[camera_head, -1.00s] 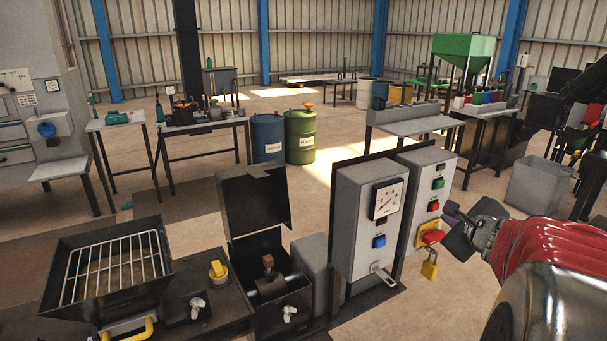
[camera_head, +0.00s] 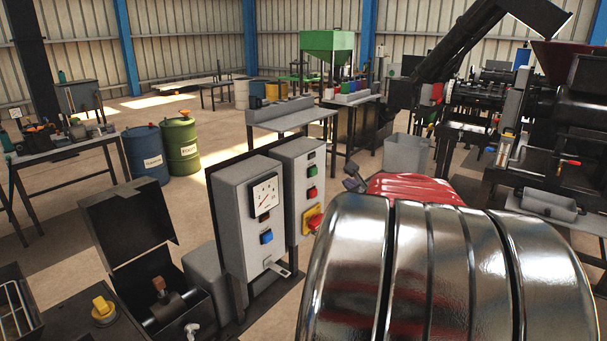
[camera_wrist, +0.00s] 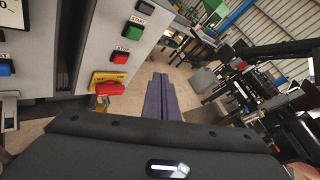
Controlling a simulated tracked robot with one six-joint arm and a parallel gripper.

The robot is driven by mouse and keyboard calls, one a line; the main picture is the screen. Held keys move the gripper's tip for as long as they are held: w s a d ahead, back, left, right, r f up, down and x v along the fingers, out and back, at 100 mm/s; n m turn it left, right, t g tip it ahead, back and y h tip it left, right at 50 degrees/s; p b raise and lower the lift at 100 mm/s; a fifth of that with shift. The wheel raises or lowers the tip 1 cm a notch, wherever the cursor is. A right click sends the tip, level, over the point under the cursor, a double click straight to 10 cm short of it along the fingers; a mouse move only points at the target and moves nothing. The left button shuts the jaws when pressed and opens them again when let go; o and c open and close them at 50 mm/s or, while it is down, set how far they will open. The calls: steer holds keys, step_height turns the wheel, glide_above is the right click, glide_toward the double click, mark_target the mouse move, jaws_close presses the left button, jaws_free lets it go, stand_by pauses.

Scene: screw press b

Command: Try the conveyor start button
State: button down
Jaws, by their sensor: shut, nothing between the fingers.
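A grey control box (camera_head: 301,205) stands centre in the head view, with a green button (camera_head: 311,170) above a red button (camera_head: 312,192). In the wrist view the green button (camera_wrist: 134,31) is at upper left, above the red button (camera_wrist: 121,57) labelled STOP. A red rotary switch on a yellow plate (camera_wrist: 108,83) sits below them. My gripper (camera_wrist: 160,76) is shut and empty, right of the box in the wrist view and apart from the buttons. In the head view my gripper (camera_head: 352,178) shows only partly behind my arm, right of the box.
A second grey box (camera_head: 245,220) with a gauge and blue button stands left of the control box. A grey bin (camera_head: 405,155) and dark machinery (camera_head: 560,130) stand to the right. Blue and green drums (camera_head: 180,145) stand behind on open floor.

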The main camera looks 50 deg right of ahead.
steer(key=w, duration=0.7)
steer(key=shift+w+a, duration=0.2)
steer(key=shift+a, duration=0.2)
steer(key=shift+w, duration=0.15)
stand_by(1.7)
steer(key=shift+w, duration=0.3)
steer(key=shift+w, duration=0.4)
stand_by(0.9)
stand_by(0.4)
steer(key=shift+s, duration=0.85)
steer(key=s, duration=0.5)
steer(key=shift+d, duration=0.25)
